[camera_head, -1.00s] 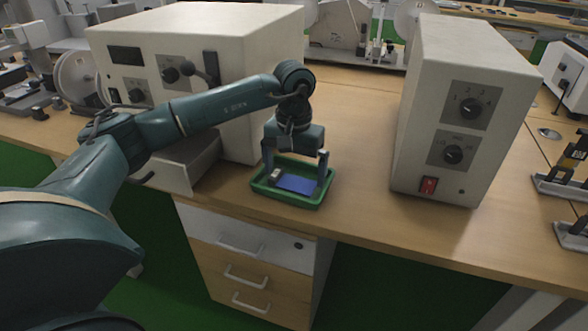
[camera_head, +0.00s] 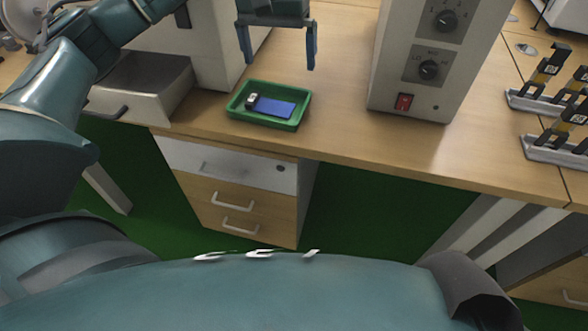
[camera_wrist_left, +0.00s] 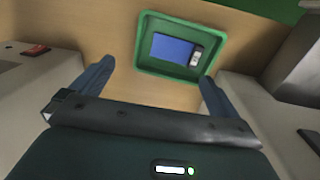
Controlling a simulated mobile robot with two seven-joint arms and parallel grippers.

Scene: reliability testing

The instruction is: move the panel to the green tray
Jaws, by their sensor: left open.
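The blue panel (camera_head: 276,107) lies flat inside the green tray (camera_head: 236,113), with a small light-and-dark block at its left end. The tray stands on the wooden bench near its front edge. My left gripper (camera_head: 277,62) is open and empty, above and behind the tray and apart from it. In the left wrist view the panel (camera_wrist_left: 170,48) lies in the tray (camera_wrist_left: 146,66), beyond the spread fingers of my gripper (camera_wrist_left: 152,84). My right gripper is not in view.
A beige instrument box with knobs and a red switch (camera_head: 404,103) stands right of the tray. Another box with an open metal drawer (camera_head: 146,88) stands to the left. Racks (camera_head: 550,140) stand at the far right. Bare bench (camera_head: 340,140) lies between.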

